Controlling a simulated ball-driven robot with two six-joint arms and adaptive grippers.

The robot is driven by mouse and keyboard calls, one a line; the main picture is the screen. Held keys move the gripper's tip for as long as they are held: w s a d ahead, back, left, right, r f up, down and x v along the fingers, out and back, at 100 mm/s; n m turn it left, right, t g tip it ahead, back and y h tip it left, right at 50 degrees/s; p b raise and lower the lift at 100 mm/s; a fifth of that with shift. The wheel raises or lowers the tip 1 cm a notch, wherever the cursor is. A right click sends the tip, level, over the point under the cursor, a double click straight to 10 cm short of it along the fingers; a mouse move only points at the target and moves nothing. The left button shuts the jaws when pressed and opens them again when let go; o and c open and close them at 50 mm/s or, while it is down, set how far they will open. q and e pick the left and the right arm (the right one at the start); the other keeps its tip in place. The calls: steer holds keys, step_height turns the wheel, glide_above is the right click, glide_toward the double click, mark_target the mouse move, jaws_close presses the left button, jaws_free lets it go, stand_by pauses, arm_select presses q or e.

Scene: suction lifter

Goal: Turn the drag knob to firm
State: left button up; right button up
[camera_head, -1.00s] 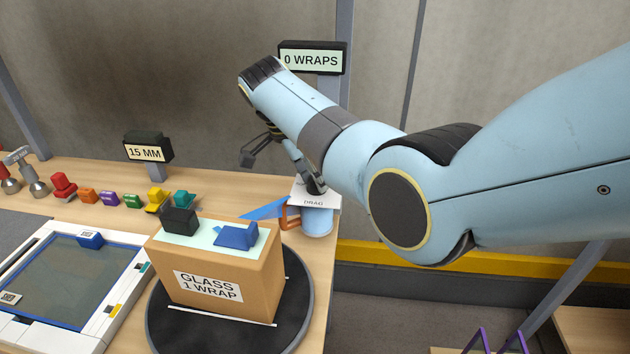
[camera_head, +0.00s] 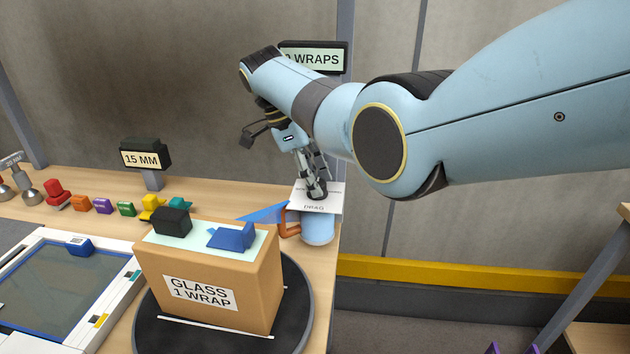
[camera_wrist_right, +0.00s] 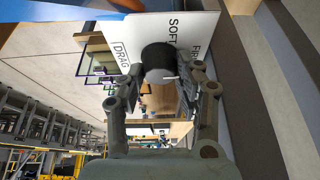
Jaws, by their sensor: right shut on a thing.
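The drag knob (camera_wrist_right: 158,63) is a dark round knob with a pale pointer line, on a white card (camera_wrist_right: 190,25) lettered DRAG, SOFT and a partly hidden word starting FI. The pointer's exact setting is hard to tell. In the head view the card (camera_head: 328,207) lies on top of a light blue body (camera_head: 318,228) at the table's right edge. My right gripper (camera_head: 317,190) reaches down onto the knob from above. In the right wrist view its fingers (camera_wrist_right: 160,82) are closed on either side of the knob. My left gripper is not in view.
A cardboard box (camera_head: 208,284) labelled GLASS 1 WRAP stands on a black turntable (camera_head: 298,312) in front of the card. A blue film wedge (camera_head: 265,213) and an orange bracket (camera_head: 289,228) are beside the blue body. A sign (camera_head: 315,58) reading WRAPS stands behind my right arm.

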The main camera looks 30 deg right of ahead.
stand_by(0.3)
steer(key=o, duration=1.1)
steer(key=v, duration=0.7)
steer(key=shift+a+r, duration=0.1)
steer(key=shift+r, duration=0.1)
steer(key=shift+f, duration=0.1)
